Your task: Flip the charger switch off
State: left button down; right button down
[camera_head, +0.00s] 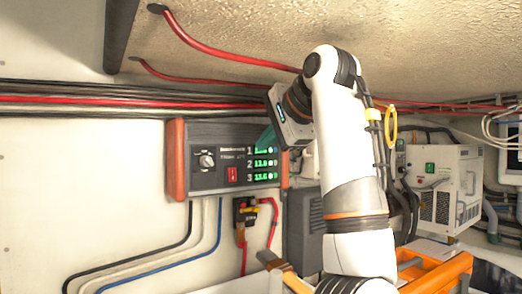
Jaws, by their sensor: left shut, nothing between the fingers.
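The charger (215,182) is a dark box with orange-red end caps, mounted on the white wall left of centre. Its red rocker switch (232,174) sits low on the front panel, right of a round knob (207,160). I cannot tell which way the rocker is tilted. Green numbered readouts (265,163) glow on the panel's right side. My left gripper (264,139) is shut and empty at the charger's upper right, above and to the right of the switch. I cannot tell whether it touches the panel. My right gripper is not in view.
Red and black cables (100,104) run along the wall above the charger. A white unit (456,180) with a green switch stands at right, behind an orange case (440,272). The wall left of the charger is clear.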

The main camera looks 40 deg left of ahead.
aim_at(232, 171)
jog(key=k+l, duration=0.1)
jog(key=l, duration=0.4)
jog(key=k+l, duration=0.1)
jog(key=l, duration=0.85)
jog(key=k, duration=0.05)
